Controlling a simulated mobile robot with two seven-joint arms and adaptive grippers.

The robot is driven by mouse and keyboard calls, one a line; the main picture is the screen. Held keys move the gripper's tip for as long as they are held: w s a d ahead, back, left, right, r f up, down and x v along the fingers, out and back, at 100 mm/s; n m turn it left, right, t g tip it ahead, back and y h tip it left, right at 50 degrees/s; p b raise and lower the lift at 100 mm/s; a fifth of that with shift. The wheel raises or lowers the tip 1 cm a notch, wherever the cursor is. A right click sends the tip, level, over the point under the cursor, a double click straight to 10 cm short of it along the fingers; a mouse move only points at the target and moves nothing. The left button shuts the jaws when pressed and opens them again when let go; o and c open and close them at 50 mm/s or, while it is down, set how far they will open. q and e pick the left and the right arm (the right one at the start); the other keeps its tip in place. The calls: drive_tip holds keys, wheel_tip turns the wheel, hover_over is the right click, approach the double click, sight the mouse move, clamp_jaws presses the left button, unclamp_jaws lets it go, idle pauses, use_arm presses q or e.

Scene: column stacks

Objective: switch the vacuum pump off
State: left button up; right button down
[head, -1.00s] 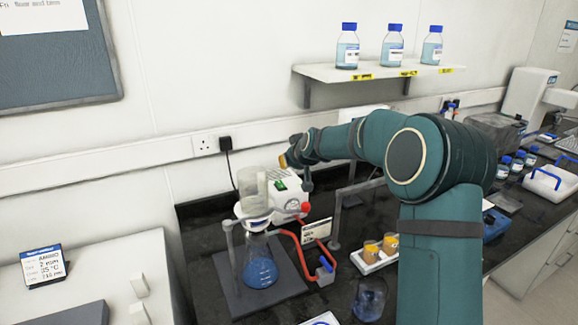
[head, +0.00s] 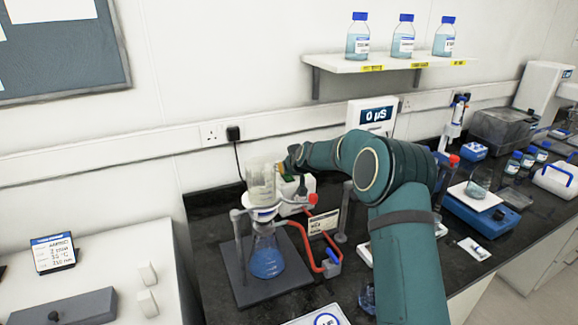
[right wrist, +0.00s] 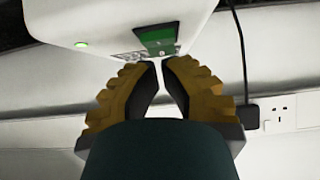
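The vacuum pump (head: 308,183) is a white box on the dark bench behind the filter flask, partly hidden by my right arm. In the right wrist view the white pump (right wrist: 90,20) shows a green switch (right wrist: 157,40) in a dark-edged recess and a lit green lamp (right wrist: 81,44). My right gripper (right wrist: 162,62) has its yellow-backed fingers nearly together, with nothing seen between them. Its tips are just below the switch in that picture; I cannot tell whether they touch. In the head view the right hand is at the pump, its fingers mostly hidden. My left gripper is not in view.
A glass funnel on a flask (head: 266,258) with blue liquid stands left of the pump, with red tubing (head: 304,240) running in front. A white display (head: 372,116) stands behind my arm. A plug and cord (head: 234,133) are on the wall.

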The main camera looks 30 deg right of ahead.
drive_tip(key=g+p, duration=0.1)
drive_tip(key=p, duration=0.2)
drive_tip(key=shift+w+f, duration=0.15)
drive_tip(key=shift+w, duration=0.05)
drive_tip(key=shift+f, duration=0.25)
drive_tip(key=shift+w+f+b, duration=0.15)
drive_tip(key=shift+f+b, duration=0.05)
drive_tip(key=shift+b, duration=0.45)
drive_tip(key=shift+r, duration=0.1)
drive_tip(key=shift+s, duration=0.2)
drive_tip(key=shift+s+b, duration=0.4)
drive_tip(key=shift+s, duration=0.25)
